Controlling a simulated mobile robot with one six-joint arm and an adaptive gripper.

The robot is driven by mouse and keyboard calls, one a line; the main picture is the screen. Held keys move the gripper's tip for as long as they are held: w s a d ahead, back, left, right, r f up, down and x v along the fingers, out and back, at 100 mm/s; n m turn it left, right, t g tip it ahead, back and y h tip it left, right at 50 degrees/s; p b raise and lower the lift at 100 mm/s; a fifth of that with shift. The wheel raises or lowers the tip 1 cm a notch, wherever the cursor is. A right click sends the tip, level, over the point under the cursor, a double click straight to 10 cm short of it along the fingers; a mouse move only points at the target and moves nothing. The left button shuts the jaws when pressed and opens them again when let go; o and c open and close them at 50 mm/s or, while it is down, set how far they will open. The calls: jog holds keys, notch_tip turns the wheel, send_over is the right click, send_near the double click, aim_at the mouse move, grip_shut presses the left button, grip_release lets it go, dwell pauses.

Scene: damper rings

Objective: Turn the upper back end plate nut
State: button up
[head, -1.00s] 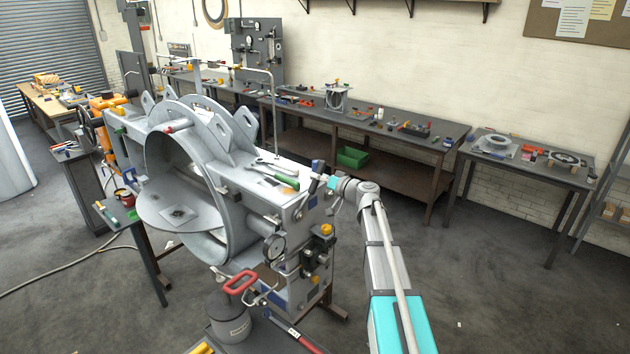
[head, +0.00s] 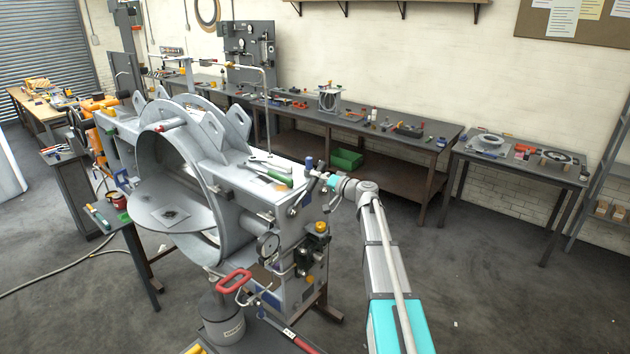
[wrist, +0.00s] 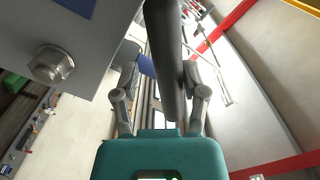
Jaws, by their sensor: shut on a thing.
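The large grey ring housing (head: 165,140) stands on a frame at left of centre in the head view. Its near-right end carries a grey end plate (head: 312,268). My gripper (head: 318,180) is at the upper corner of this end plate. In the wrist view my gripper (wrist: 158,75) is shut on a dark round bar (wrist: 168,60), which runs up out of the picture. A hex nut (wrist: 48,66) sits on a grey plate at upper left, apart from the fingers. I cannot tell which nut it is. The bar's far end is hidden.
A green-handled tool (head: 278,179) lies on the housing's top. A gauge (head: 268,245) and a red handle (head: 235,281) stick out at the front. A long workbench (head: 400,150) stands behind and a smaller table (head: 515,170) at right. The floor right of my arm is clear.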

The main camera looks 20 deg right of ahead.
jog(key=shift+w+d+f, duration=0.1)
jog(key=shift+d+f, duration=0.05)
jog(key=shift+d, duration=0.1)
jog(key=f+m+b, duration=0.1)
jog(key=w+d+f+m+b, duration=0.1)
jog(key=m, duration=0.1)
jog(key=shift+d+f+b, duration=0.15)
jog(key=shift+f+b, duration=0.2)
jog(key=shift+f, duration=0.05)
jog(key=shift+s+r, duration=0.1)
jog(key=shift+s+a+r+n+p, duration=0.15)
jog(key=shift+a+r+n+p, duration=0.1)
jog(key=shift+r+n+p, duration=0.35)
jog(key=shift+s+a+r+n+p, duration=0.1)
jog(key=shift+a+r+n+p, duration=0.1)
jog(key=shift+r+n+p, duration=0.4)
jog(key=shift+f, duration=0.25)
jog(key=shift+a, duration=0.1)
